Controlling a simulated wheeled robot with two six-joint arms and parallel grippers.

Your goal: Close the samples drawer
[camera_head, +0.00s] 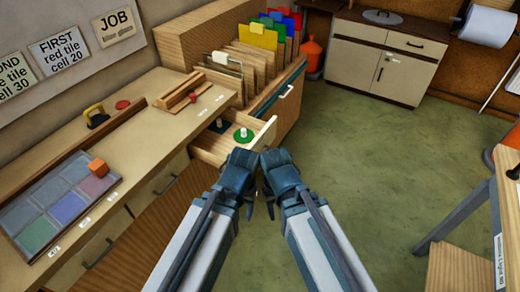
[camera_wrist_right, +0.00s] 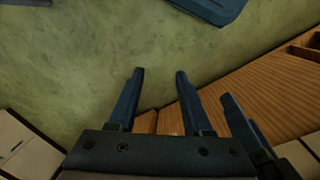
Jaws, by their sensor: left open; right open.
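The samples drawer (camera_head: 205,152) is pulled out from the workbench in the head view. I cannot tell whether either gripper touches the drawer.
The workbench (camera_head: 140,130) carries a tray (camera_head: 18,222) of coloured tiles, an orange block (camera_head: 98,167) and a wooden rack (camera_head: 180,95). A folder bin (camera_head: 285,85) stands behind the drawer. Green floor (camera_head: 370,150) is open to the right, with a table (camera_head: 505,200) at the far right.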

